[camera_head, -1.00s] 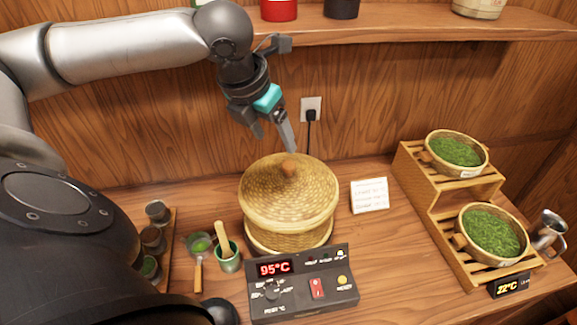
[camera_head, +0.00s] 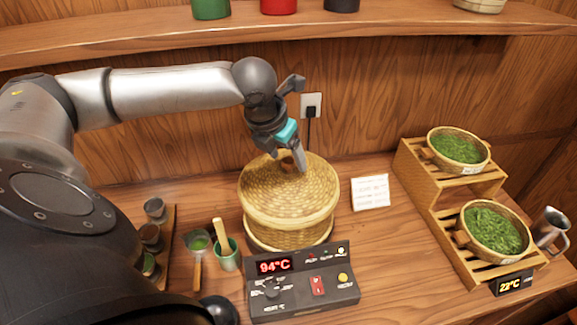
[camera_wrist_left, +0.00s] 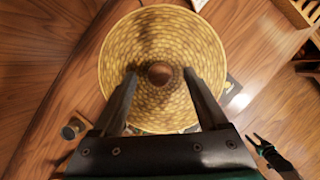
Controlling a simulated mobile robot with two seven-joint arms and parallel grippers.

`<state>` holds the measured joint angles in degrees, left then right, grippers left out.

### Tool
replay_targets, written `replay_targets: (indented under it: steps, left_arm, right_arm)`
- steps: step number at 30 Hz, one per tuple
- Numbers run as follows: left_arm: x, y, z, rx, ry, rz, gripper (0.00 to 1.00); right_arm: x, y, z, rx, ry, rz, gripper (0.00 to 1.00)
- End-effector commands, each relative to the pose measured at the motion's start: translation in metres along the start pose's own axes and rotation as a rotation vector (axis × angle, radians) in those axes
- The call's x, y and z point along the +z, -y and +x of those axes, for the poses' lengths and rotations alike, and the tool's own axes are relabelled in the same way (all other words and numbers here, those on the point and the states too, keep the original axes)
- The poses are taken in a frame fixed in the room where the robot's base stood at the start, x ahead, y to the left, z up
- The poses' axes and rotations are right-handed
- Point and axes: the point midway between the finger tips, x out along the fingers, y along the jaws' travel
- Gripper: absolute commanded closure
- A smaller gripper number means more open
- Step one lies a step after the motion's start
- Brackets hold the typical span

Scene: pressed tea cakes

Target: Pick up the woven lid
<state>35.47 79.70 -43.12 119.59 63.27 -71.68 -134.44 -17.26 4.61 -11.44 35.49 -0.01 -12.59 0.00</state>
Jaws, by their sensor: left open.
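The woven lid (camera_head: 265,190) is a golden, domed basket lid seated on the round woven steamer basket (camera_head: 290,238) on the counter. In the left wrist view the lid (camera_wrist_left: 115,60) fills the middle, with the brown knob (camera_wrist_left: 159,74) between my two open fingers. The fingers stand apart on either side of the knob; I cannot tell whether they touch the lid. A dark gripper with teal, likely my right one (camera_wrist_left: 262,143), shows small at lower right.
The control box (camera_head: 302,285) stands in front of the basket, reading 94°C. A green cup (camera_head: 229,261) is to its left. A white card (camera_head: 371,193) and a wooden rack (camera_head: 440,215) with tea baskets are right. A shelf (camera_head: 400,32) runs above; a plug (camera_head: 311,110) is behind.

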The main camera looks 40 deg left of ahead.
Motion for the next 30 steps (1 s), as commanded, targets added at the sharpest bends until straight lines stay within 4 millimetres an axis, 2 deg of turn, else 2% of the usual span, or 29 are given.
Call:
replay_targets:
  steps: [2, 21, 30]
  left_arm:
    - [-0.0001, 0.0, -0.0003, 0.0, 0.0, 0.0, 0.26]
    - [0.0, 0.0001, -0.0007, 0.0, 0.0, 0.0, 0.98]
    - [0.0002, 0.0001, -0.0008, 0.0, 0.0, 0.0, 1.0]
  right_arm:
    - [-0.0004, -0.0001, -0.0001, 0.0, -0.001, 0.0, 0.5]
    - [-0.0015, 0.0, 0.0, 0.0, -0.002, -0.001, 0.5]
    - [-0.0017, 0.0, 0.0, 0.0, -0.002, -0.001, 0.5]
